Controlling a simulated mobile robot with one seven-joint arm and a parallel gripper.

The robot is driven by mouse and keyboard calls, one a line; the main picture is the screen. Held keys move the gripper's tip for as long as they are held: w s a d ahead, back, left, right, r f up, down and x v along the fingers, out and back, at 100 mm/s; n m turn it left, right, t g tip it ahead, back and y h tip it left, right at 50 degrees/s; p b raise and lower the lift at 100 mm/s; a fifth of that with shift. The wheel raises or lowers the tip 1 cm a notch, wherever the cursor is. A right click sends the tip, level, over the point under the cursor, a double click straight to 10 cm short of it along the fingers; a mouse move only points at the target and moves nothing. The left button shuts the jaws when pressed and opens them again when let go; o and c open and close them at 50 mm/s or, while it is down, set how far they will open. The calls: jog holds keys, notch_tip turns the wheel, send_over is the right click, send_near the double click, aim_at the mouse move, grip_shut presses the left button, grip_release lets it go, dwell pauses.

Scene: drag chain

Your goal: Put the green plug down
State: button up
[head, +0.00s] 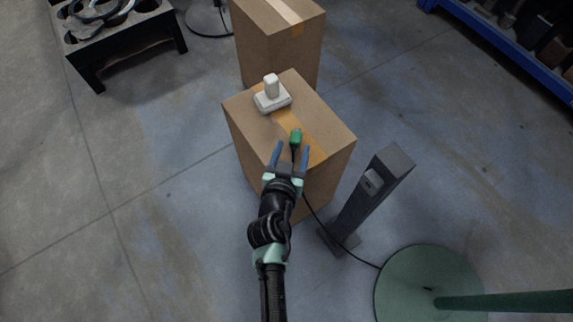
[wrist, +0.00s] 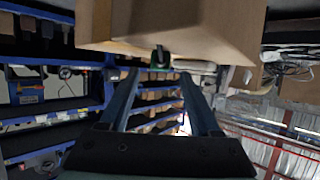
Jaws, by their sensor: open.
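The green plug (head: 295,136) lies on top of the near cardboard box (head: 250,122), on its tape strip. A black cable leaves the plug and passes between my fingers. My gripper (head: 290,153) is open at the box's near edge, its blue fingers apart on either side of the cable. The plug sits just beyond the fingertips. In the wrist view my gripper (wrist: 157,72) shows both fingers spread, with the plug (wrist: 161,56) ahead between them against the box (wrist: 215,25). Whether a finger touches the box cannot be told.
A white block-like device (head: 271,97) sits at the back of the same box. Another box (head: 277,50) stands behind. A grey post (head: 372,195) and a green round base (head: 430,285) with a pole are at right.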

jog(key=v, duration=0.8)
jog(key=shift+p, duration=0.45)
jog(key=w+d+r+t, duration=0.1)
jog(key=w+r+t, duration=0.15)
jog(key=r, duration=0.95)
jog(key=w+d+r+m+t, duration=0.15)
jog(key=w+r, duration=0.25)
jog(key=r, duration=0.9)
jog(key=w+r+n+t, duration=0.1)
jog(key=w+r+t, duration=0.25)
jog(key=r, duration=0.85)
jog(key=s+r+n+t+y, duration=0.1)
jog(key=s+r+t, duration=0.2)
jog(key=r, duration=1)
jog(key=s+r+n+t+y, duration=0.1)
jog(key=s+r+t, duration=0.2)
jog(key=s+r, duration=0.7)
notch_tip(320, 180, up, 5)
jog(key=shift+a+f, duration=0.15)
jog(key=shift+a, duration=0.3)
jog(key=shift+s+t, duration=0.15)
jog(key=shift+t, duration=0.1)
